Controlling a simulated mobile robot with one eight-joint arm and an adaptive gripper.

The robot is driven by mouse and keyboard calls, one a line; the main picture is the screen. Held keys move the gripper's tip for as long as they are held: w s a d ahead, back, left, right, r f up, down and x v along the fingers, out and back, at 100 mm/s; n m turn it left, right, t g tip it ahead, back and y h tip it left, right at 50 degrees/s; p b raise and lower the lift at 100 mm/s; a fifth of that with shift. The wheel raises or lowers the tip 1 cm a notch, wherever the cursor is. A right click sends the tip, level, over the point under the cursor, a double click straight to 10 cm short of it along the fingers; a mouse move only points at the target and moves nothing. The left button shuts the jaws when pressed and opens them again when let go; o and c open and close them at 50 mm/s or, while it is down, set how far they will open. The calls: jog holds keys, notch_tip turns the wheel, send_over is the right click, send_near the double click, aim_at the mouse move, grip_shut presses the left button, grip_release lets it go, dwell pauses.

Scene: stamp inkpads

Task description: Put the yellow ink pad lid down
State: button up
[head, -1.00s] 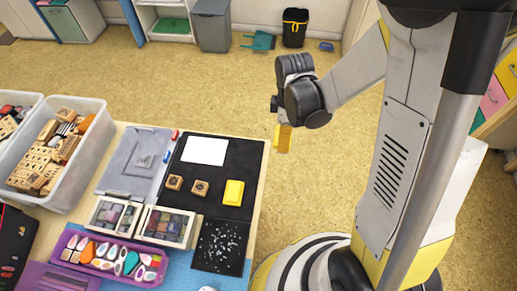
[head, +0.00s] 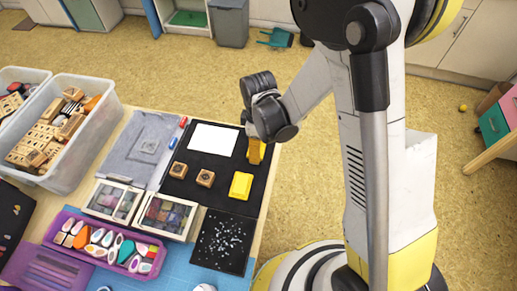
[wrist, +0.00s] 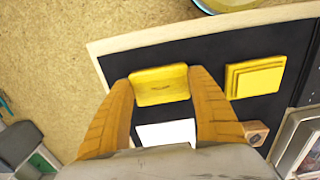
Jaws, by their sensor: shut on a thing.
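The yellow ink pad lid (wrist: 160,85) is a flat yellow piece with a small dark mark. It is held between the two orange-tan fingers of my gripper (wrist: 161,80) in the wrist view. In the head view my gripper (head: 256,152) is over the right edge of the black mat (head: 226,170), pointing down; the lid is hard to make out there. A stepped yellow ink pad piece (head: 241,185) lies on the mat, in front of the gripper; it also shows in the wrist view (wrist: 255,76), right of the lid and apart from it. The lid's height above the mat is unclear.
Two wooden stamps (head: 205,178) and white paper (head: 214,139) lie on the mat left of the gripper. Boxes of ink pads (head: 166,217), a purple tray (head: 107,246) and a clear bin (head: 65,140) fill the left. Bare mat surrounds the lid.

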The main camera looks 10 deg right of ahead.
jog(key=shift+f, duration=0.2)
jog(key=o, duration=0.8)
jog(key=shift+r, duration=0.15)
